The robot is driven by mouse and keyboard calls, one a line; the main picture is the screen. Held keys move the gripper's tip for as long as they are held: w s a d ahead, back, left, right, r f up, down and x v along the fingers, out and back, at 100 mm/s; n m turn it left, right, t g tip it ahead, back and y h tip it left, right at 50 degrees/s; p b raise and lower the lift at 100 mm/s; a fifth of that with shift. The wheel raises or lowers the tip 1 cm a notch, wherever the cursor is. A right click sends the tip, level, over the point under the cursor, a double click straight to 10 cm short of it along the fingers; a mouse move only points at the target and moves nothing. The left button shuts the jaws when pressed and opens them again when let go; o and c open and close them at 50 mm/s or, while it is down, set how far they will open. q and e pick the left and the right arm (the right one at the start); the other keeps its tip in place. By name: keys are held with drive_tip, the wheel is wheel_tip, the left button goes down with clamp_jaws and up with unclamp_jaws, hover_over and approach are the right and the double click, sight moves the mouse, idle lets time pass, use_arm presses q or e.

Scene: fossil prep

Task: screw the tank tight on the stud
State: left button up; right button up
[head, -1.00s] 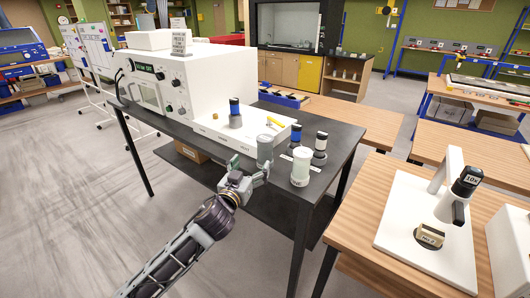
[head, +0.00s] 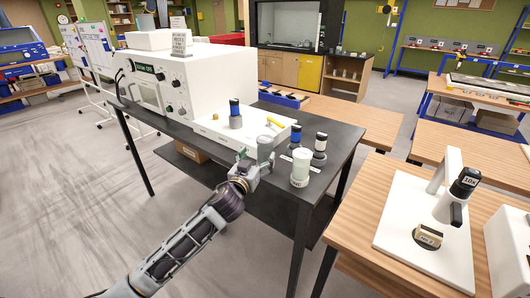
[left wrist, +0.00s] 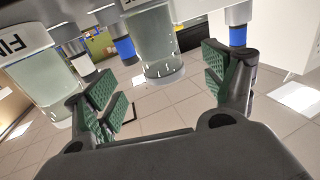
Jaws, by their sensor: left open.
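A translucent grey-green tank (head: 265,146) stands upright at the front edge of the white blasting unit's base, with its grey end cap visible in the left wrist view (left wrist: 158,45). I cannot see a stud or whether the tank is seated on one. My left gripper (head: 255,165) is open just in front of the tank. In the left wrist view its two green-padded fingers (left wrist: 165,88) are spread, with the tank beyond and between them, apart from both pads. My right gripper is not in view.
A labelled pale jar (head: 300,166) stands just right of the tank. A blue-banded bottle (head: 296,135) and a white-banded bottle (head: 320,146) are behind it. Another blue-banded bottle (head: 235,115) sits on the white base (head: 215,127). The dark table (head: 350,125) has free room at right.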

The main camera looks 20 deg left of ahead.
sight(265, 153)
use_arm(q)
drive_tip(key=shift+w+d, duration=0.1)
drive_tip(key=shift+w, duration=1.3)
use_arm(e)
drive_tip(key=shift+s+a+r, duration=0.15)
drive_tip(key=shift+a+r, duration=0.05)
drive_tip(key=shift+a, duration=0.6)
